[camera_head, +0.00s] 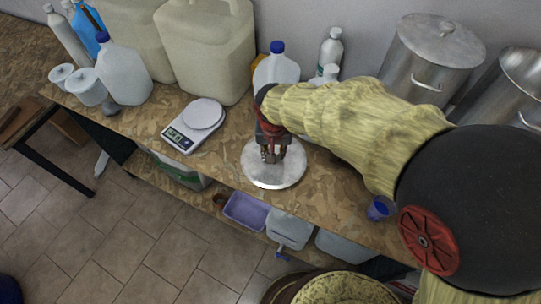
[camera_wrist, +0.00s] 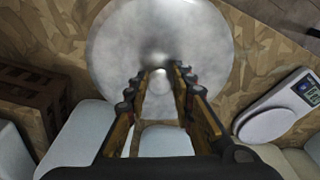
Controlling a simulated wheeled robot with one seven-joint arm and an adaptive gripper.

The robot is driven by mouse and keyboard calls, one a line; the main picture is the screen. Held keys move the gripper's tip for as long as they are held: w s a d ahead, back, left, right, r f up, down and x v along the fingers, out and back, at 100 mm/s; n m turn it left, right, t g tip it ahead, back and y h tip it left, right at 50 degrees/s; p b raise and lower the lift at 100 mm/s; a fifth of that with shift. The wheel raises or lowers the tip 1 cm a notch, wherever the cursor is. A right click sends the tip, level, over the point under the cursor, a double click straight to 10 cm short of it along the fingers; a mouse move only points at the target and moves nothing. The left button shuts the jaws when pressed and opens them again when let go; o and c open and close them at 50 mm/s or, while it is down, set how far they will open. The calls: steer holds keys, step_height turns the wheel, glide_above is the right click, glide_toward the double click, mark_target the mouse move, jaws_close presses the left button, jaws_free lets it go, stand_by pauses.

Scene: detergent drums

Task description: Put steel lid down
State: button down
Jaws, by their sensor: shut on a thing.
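The steel lid (camera_head: 277,178) is a round, shiny disc over the wooden bench, near its front edge. In the wrist view the lid (camera_wrist: 125,40) fills the upper middle, with its knob between my fingers. My gripper (camera_head: 270,155) points down at the lid's centre and is shut on the knob; it also shows in the wrist view (camera_wrist: 160,80). The lid looks flat and level. I cannot tell whether its underside touches the bench. The knob is mostly hidden by my fingers in the head view.
A kitchen scale (camera_head: 195,125) stands left of the lid. Large cream canisters (camera_head: 207,50) and a blue-capped jug (camera_head: 277,68) stand behind. A lidded steel pot (camera_head: 430,60) is at the back right. A blue cup (camera_head: 380,208) is at the front right. Below the bench is a purple bin (camera_head: 246,211).

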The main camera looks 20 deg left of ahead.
steer(key=f, duration=0.1)
steer(key=w+a+f, duration=0.2)
steer(key=shift+w+f, duration=0.15)
steer(key=shift+f, duration=0.15)
steer(key=shift+f+b, duration=0.35)
steer(key=shift+f, duration=1.15)
steer(key=shift+f, duration=0.15)
steer(key=c, duration=1.5)
jaws_free()
steer(key=shift+c, duration=0.2)
steer(key=r, duration=0.4)
steer(key=s+r+p, duration=0.1)
steer(key=r, duration=0.7)
steer(key=shift+s+d, duration=0.25)
steer(key=shift+s, duration=0.1)
